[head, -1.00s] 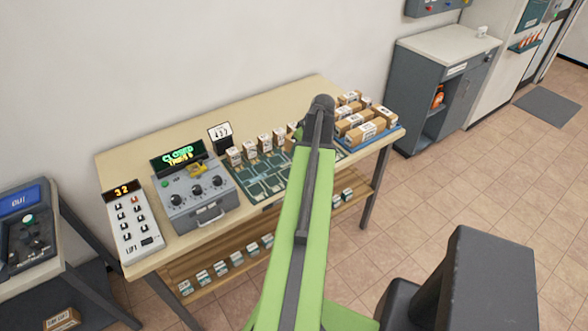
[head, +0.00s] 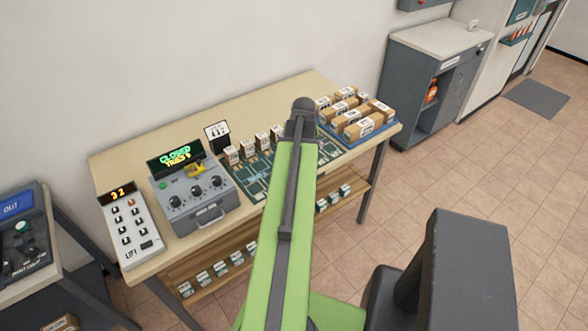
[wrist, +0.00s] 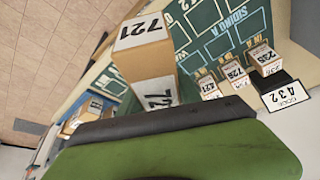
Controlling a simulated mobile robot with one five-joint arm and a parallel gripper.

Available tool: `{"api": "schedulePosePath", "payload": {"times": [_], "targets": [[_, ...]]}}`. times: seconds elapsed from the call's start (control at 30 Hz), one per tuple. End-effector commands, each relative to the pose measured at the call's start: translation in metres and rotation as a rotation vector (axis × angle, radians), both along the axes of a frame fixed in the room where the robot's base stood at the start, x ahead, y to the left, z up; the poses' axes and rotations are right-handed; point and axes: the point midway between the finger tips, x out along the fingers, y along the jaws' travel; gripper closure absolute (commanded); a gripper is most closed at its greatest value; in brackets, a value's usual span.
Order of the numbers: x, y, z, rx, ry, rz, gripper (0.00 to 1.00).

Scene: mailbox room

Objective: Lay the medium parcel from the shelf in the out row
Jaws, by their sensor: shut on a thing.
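My gripper (wrist: 160,125) shows in the wrist view as a dark jaw edge with a green body. It is shut on a brown and white parcel marked 721 (wrist: 143,52), held over the green marked mat (wrist: 222,48). The jaws are hidden in the head view behind my arm. The mat also shows in the head view (head: 252,182), with a row of small parcels (head: 248,147) along its back edge. The shelf (head: 350,203) under the table holds several small parcels. I cannot read an out row on the mat.
A blue tray (head: 372,136) of larger parcels stands at the table's right end. A grey console (head: 195,195) reading CLOSED and a keypad box (head: 127,228) stand at the left. A small sign (head: 217,132) stands behind the mat. A grey cabinet (head: 400,85) is farther right.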

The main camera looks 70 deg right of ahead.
Motion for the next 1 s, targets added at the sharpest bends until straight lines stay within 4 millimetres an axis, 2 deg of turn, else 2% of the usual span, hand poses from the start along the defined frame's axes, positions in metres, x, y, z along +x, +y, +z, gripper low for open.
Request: {"api": "schedulePosePath", "payload": {"times": [0.1, 0.3, 0.4, 0.53, 0.67, 0.77, 1.0], "targets": [[-0.032, -0.004, 0.000, -0.004, 0.002, -0.359, 1.00], [-0.075, -0.011, 0.000, -0.008, 0.000, -0.858, 1.00], [-0.087, -0.012, 0.000, -0.011, 0.000, -1.000, 1.00], [-0.094, -0.012, 0.001, -0.011, -0.002, -1.073, 1.00], [-0.088, -0.013, -0.005, -0.011, -0.002, -1.075, 1.00], [-0.068, -0.019, -0.022, -0.010, -0.002, -1.072, 1.00], [-0.007, -0.036, -0.060, -0.010, -0.003, -1.071, 1.00]]}}
